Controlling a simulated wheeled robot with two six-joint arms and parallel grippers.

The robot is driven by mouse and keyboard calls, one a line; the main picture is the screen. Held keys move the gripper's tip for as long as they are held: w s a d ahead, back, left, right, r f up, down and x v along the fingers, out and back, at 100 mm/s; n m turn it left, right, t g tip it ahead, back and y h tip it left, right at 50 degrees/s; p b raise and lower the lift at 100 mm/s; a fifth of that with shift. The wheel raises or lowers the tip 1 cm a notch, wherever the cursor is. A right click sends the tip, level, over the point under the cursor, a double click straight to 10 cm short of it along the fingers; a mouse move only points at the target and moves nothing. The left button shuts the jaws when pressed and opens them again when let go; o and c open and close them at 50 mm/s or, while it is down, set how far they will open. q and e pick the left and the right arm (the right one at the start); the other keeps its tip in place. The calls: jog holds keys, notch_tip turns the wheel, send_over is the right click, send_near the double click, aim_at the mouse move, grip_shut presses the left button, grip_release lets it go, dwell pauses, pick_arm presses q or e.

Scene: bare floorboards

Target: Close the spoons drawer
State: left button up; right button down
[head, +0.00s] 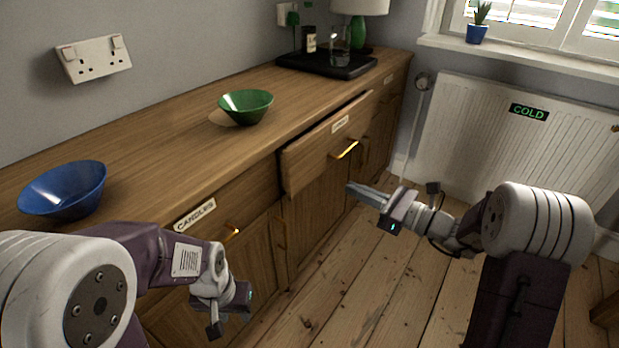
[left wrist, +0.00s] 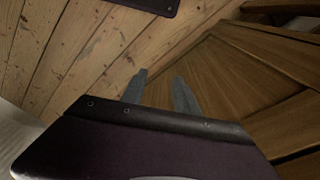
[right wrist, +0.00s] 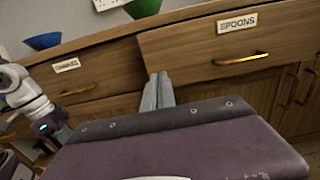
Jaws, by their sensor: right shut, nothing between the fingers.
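The spoons drawer (head: 315,155) stands pulled out from the wooden sideboard, with a gold handle (head: 345,150). In the right wrist view its front (right wrist: 190,50) bears a SPOONS label (right wrist: 237,23), and its handle (right wrist: 240,60) is to the right of my fingers. My right gripper (head: 352,190) is shut and empty, just in front of and below the drawer front; I see no clear contact. It also shows in the right wrist view (right wrist: 158,77). My left gripper (left wrist: 160,78) is open and empty, low in front of the sideboard; its fingers are hidden in the head view.
The candles drawer (head: 240,195), nearer me, is shut. A blue bowl (head: 63,190), a green bowl (head: 246,106) and a black tray (head: 325,65) stand on the sideboard top. A radiator (head: 510,140) is against the far wall. Bare floorboards (head: 350,270) lie between my arms.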

aim_at(300, 165)
jog(key=x, duration=1.2)
jog(key=shift+w+a, duration=0.15)
jog(key=shift+a, duration=0.15)
jog(key=shift+w+a, duration=0.3)
jog(key=shift+a, duration=0.1)
jog(key=x, duration=0.4)
jog(key=shift+r, duration=0.1)
jog(key=shift+r, duration=0.1)
